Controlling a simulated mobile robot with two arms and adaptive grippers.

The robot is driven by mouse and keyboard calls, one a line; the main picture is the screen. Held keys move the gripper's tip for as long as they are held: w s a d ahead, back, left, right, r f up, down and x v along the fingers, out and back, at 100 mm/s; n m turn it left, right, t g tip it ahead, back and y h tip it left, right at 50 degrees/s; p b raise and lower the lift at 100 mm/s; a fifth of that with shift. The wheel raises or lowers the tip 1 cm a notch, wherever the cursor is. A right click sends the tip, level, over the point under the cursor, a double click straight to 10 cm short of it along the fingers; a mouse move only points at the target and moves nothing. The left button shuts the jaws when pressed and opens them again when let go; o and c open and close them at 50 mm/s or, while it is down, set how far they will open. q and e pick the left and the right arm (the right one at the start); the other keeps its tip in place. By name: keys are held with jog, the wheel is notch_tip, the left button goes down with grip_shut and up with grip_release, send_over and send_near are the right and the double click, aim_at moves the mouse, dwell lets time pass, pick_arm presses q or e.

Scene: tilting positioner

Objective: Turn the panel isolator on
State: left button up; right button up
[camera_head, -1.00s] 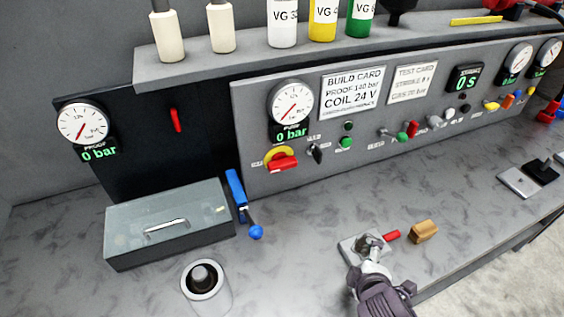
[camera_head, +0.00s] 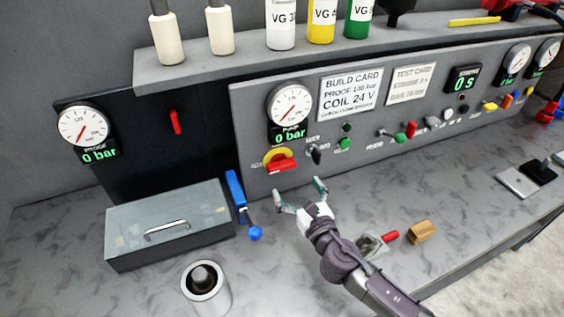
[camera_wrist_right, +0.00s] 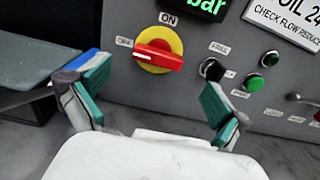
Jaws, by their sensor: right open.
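The panel isolator is a red rotary handle on a yellow round plate (camera_head: 281,161) on the grey panel, below the pump gauge. In the right wrist view the isolator (camera_wrist_right: 158,55) has its red handle lying nearly level, with an ON label above it and another label at its left. My right gripper (camera_head: 301,191) is open and empty, in front of and just below the isolator. In the right wrist view its fingers (camera_wrist_right: 158,108) stand apart to the left and right below the isolator, not touching it. My left gripper is not in view.
A black selector (camera_head: 314,153) and green button (camera_head: 345,143) sit right of the isolator. A blue lever (camera_head: 238,197) and grey lidded box (camera_head: 170,225) stand at left.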

aim_at(284, 167)
jog(key=x, duration=0.9)
jog(key=shift+w+a, duration=0.1)
jog(key=shift+w, duration=0.15)
jog(key=c, duration=1)
